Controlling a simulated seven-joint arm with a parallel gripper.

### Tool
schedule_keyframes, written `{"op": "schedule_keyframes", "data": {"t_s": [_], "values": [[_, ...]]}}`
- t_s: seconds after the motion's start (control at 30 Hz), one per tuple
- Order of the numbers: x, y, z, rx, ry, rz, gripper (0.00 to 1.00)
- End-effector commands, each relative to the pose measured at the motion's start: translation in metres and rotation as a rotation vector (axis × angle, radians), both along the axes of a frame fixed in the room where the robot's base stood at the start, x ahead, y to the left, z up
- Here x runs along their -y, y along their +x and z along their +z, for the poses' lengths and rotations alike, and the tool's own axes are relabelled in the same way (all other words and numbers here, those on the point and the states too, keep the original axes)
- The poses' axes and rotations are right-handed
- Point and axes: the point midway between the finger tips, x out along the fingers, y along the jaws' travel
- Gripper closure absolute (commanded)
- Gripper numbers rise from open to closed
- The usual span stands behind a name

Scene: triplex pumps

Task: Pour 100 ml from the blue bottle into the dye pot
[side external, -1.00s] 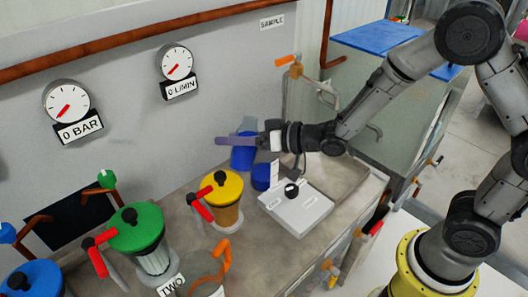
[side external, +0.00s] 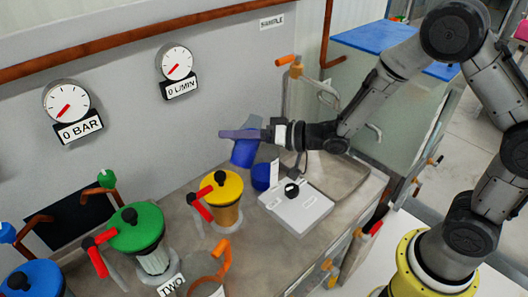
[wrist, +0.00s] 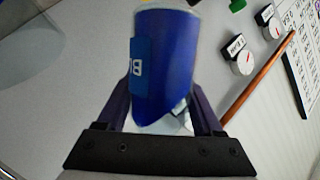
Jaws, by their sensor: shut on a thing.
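The blue bottle (side external: 243,152) is held in my gripper (side external: 238,134), which is shut on it. In the side view it hangs above the bench near the back wall, tilted a little, its upper end leaning right. In the wrist view the bottle (wrist: 165,60) stands between the two fingers, with part of a white-lettered label showing at its left side. A short blue pot (side external: 262,176) stands on the bench below and right of the bottle, beside a white tag; I cannot tell for certain that it is the dye pot. No liquid stream is visible.
A white box with a black ring (side external: 296,207) sits right of the blue pot. Yellow-topped (side external: 224,195) and green-topped (side external: 137,235) pumps with red handles stand to the left. A pipe with an orange handle (side external: 287,60) rises behind my gripper. Two wall gauges read zero.

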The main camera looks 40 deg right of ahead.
Motion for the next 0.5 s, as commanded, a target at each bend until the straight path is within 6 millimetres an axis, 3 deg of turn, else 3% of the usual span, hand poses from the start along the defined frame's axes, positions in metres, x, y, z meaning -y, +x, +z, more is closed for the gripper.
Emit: {"op": "schedule_keyframes", "data": {"t_s": [0.5], "values": [[0.0004,0.0002,0.0032,-0.011,0.041,0.000,1.00]]}}
